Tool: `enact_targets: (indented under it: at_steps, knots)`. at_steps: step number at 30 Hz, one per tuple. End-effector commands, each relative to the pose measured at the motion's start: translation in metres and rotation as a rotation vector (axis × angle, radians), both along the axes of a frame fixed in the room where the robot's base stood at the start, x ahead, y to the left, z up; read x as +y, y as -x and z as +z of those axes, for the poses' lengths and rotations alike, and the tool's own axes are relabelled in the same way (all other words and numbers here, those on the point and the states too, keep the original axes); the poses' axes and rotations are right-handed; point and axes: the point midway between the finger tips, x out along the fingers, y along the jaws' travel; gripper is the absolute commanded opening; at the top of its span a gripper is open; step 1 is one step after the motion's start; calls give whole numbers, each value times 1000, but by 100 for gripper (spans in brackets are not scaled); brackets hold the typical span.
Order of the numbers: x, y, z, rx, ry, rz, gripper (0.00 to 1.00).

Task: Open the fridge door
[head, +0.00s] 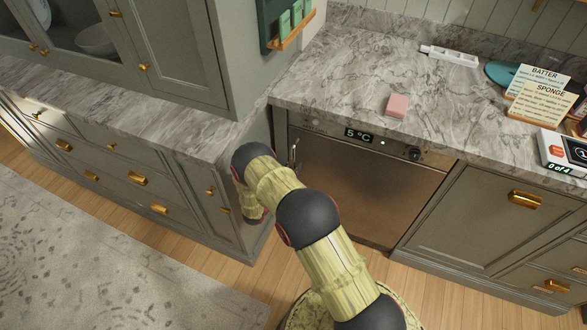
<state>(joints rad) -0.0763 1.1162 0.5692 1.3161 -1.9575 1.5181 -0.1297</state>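The fridge (365,185) is a bronze-brown unit under the marble counter, with a "5 °C" display (359,135) and a dark knob (415,154) along its top strip. Its door looks shut, flush with the cabinet fronts. A small upright metal piece, perhaps the handle (295,152), shows at the door's upper left edge. My arm crosses in front of the fridge's left side and bends down near the corner cabinet. My gripper is hidden behind my arm, so its fingers and any contact cannot be seen.
A grey corner cabinet (205,195) with brass knobs stands close left of my arm. On the counter (345,85) lie a pink sponge (397,105), recipe cards (540,95) and a small digital device (563,153). Wooden floor (300,275) and a rug (110,250) are clear.

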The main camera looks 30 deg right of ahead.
Motion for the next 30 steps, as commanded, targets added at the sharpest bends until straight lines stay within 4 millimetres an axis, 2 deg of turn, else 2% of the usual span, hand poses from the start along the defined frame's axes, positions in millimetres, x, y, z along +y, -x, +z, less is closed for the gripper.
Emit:
enact_targets:
  at_steps: [2,16,30]
  knots:
    - [0,0,0,0,0,0,27]
    - [0,0,0,0,0,0,1]
    - [0,0,0,0,-1,0,0]
